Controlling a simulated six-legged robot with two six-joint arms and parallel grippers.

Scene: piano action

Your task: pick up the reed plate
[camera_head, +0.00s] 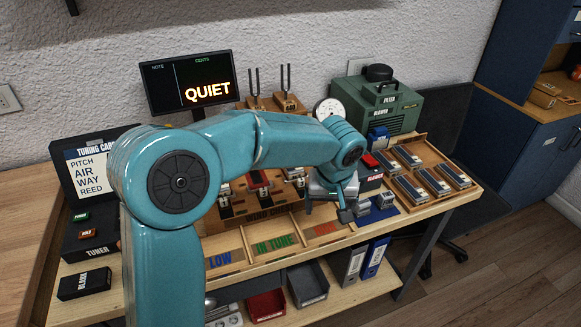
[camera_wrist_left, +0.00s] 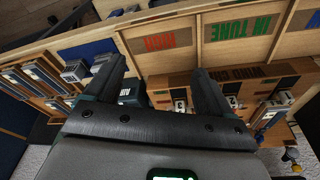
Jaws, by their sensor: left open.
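My left gripper (camera_head: 343,208) hangs over the bench at the right end of the wooden wind chest (camera_head: 262,205). In the wrist view its two fingers (camera_wrist_left: 158,72) stand wide apart with nothing between them. I cannot single out the reed plate for certain. Several dark blocks with pale labels (camera_head: 433,180) lie in the compartments of a wooden tray on the right; they also show at the left of the wrist view (camera_wrist_left: 40,72). Two small grey blocks (camera_head: 385,200) sit on a blue mat beside my gripper; one shows left of the fingers (camera_wrist_left: 75,70). My right gripper is out of view.
Marked bays LOW (camera_head: 220,260), IN TUNE (camera_head: 274,244) and HIGH (camera_wrist_left: 158,41) line the front edge. A green blower (camera_head: 378,105), a gauge (camera_head: 328,110), tuning forks (camera_head: 288,100) and a QUIET display (camera_head: 190,82) stand behind. Bins and binders (camera_head: 375,257) fill the lower shelf.

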